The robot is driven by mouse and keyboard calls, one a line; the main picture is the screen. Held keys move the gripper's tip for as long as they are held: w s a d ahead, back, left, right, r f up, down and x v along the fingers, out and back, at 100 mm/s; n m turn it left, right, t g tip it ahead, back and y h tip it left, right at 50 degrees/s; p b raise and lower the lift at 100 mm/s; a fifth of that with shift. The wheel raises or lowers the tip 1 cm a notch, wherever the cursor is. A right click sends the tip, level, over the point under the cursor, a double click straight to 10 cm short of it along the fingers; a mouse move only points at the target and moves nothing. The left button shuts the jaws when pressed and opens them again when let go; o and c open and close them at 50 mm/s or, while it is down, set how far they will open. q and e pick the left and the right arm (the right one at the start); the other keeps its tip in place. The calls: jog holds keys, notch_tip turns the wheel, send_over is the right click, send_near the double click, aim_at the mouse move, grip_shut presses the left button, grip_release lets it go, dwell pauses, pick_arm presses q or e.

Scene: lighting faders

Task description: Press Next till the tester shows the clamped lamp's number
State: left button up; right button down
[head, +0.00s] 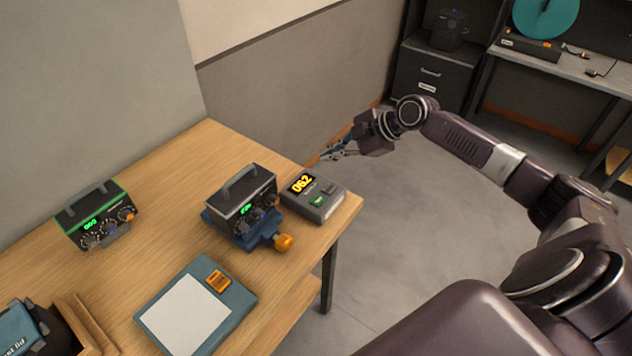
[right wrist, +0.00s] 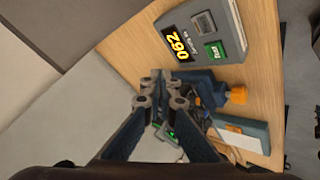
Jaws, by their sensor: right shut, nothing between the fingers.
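The tester (head: 322,208) sits at the table's right corner, its yellow display reading 062. It has a green button (head: 317,200) and a grey button; it also shows in the right wrist view (right wrist: 232,32). The clamped lamp (head: 238,208) is a dark box with a handle, held in a blue clamp (head: 236,236) with an orange knob (head: 283,242). Its green digits are too small to read surely. My right gripper (head: 328,154) is shut and empty, above and beyond the tester, apart from it. My left gripper is not in view.
A green-edged lamp box (head: 95,213) stands at the left of the table (head: 165,170). A teal board with a white sheet (head: 185,315) lies in front. A wooden tray (head: 88,325) is at lower left. Bare floor lies to the right.

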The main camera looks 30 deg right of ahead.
aim_at(331, 189)
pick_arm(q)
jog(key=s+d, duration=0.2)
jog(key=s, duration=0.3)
pick_arm(e)
jog(key=f+b, duration=0.2)
jog(key=f, duration=0.2)
jog(key=shift+s+d+b, duration=0.3)
jog(key=shift+s+b, duration=0.1)
notch_tip(331, 189, down, 4)
jog(key=b, duration=0.2)
jog(key=shift+r+b, duration=0.2)
jog(key=shift+b, duration=0.1)
jog(key=shift+f+b, duration=0.4)
jog(key=shift+f, duration=0.15)
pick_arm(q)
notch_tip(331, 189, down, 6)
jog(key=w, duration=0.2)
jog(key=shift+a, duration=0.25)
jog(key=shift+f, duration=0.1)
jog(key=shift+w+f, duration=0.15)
pick_arm(e)
jog(key=shift+f, duration=0.15)
pick_arm(q)
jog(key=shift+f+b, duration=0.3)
jog(key=shift+b, duration=0.15)
pick_arm(e)
jog(key=shift+f, duration=0.3)
